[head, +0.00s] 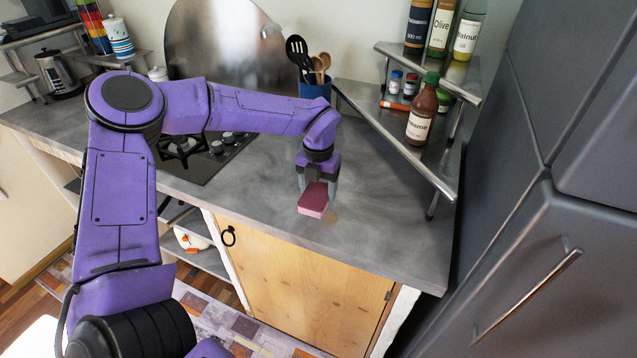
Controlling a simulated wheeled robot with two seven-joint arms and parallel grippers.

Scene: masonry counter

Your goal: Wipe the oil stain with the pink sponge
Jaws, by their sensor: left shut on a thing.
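The pink sponge (313,201) is held by my left gripper (318,184), whose fingers are shut on its sides. The sponge is over the grey counter near its front edge. I cannot tell whether it touches the surface. A faint brownish oil stain (331,217) shows on the counter just right of the sponge's near end, and the sponge may hide part of it. My right gripper is not in view.
A metal corner shelf (441,178) with bottles stands at the right, beside dark cabinets (555,265). A blue utensil holder (314,87) stands behind the gripper. A gas hob (205,150) lies to the left. The counter right of the sponge is clear.

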